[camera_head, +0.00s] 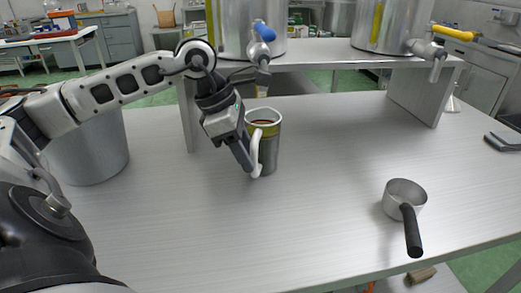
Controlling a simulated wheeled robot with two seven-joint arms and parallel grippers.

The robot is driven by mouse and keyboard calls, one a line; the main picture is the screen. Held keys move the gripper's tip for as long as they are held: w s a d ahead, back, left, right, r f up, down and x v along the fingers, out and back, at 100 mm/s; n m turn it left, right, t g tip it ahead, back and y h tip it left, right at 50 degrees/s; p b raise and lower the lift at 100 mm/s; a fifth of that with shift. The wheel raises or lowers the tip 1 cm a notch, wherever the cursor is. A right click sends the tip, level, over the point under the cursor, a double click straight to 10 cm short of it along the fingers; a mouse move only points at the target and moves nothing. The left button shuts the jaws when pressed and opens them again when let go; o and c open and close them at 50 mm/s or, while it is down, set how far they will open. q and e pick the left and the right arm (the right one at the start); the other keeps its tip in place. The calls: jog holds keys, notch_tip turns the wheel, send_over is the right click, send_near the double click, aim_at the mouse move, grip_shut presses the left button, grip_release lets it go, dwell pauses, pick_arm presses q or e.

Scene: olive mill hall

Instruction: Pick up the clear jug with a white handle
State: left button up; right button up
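The clear jug (270,155) stands upright on the light grey table, left of the middle in the head view. It has a pale rim, a yellowish band near the top and something reddish inside. Its white handle (257,160) faces toward me. My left gripper (246,158) comes down from the upper left, with its dark fingers right at the left side of the handle. Whether the fingers are around the handle or only beside it cannot be told, and their gap is hidden. My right gripper is not in view.
A metal saucepan (404,196) with a black handle stands at the right. A raised shelf (335,52) carries large steel tanks with blue and yellow taps over the table's back. A grey metal pot (88,150) stands at left. The middle front of the table is clear.

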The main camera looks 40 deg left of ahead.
pick_arm(q)
jog(key=shift+x, duration=1.15)
grip_shut()
jog(key=shift+w+r, duration=0.1)
jog(key=shift+r, duration=0.15)
